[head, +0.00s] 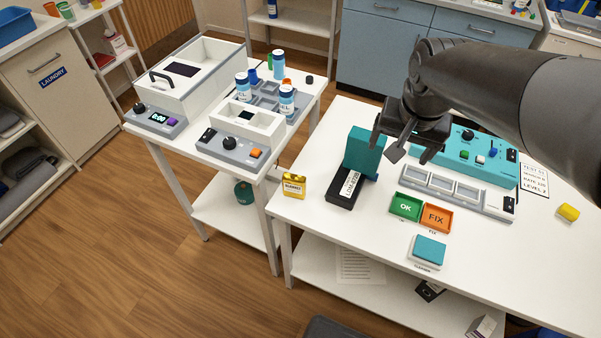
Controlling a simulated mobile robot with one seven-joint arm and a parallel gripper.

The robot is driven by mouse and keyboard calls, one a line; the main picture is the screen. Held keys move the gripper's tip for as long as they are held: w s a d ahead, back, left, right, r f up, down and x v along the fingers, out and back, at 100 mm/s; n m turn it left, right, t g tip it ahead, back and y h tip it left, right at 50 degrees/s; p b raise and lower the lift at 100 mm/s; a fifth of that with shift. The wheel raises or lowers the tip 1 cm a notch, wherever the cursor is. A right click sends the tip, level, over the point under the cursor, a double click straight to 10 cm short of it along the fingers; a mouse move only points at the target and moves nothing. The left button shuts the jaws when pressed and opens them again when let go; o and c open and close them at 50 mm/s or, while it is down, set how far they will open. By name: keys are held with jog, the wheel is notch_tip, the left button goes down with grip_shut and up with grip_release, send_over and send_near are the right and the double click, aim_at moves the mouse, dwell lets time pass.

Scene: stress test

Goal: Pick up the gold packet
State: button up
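The gold packet (293,187) is small, with a dark top edge and a printed label. It stands at the left edge of the white table on the right. My gripper (405,148) hangs above the same table, up and to the right of the packet and well apart from it. Its fingers look spread, with nothing visible held between them. Nothing hides the packet's front.
A teal upright block on a black base (342,190) stands between the packet and my gripper. Green OK (405,206) and orange FIX (436,218) trays, a teal-topped box (428,251) and a teal console (487,157) occupy the table. Its front right is clear.

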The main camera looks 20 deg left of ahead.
jog(key=w+a+f+g, duration=0.1)
jog(key=a+f, duration=0.4)
jog(key=a, duration=0.6)
jog(key=n+g, duration=0.1)
send_over(294, 177)
jog(key=shift+h, duration=0.4)
jog(key=f, duration=0.7)
jog(key=shift+w+d, duration=0.15)
jog(key=shift+d, duration=0.1)
jog(key=f, duration=0.5)
jog(key=shift+a+f, duration=0.2)
jog(key=shift+f, duration=0.05)
notch_tip(294, 177, down, 6)
jog(key=shift+r, duration=0.15)
jog(key=c, duration=1.1)
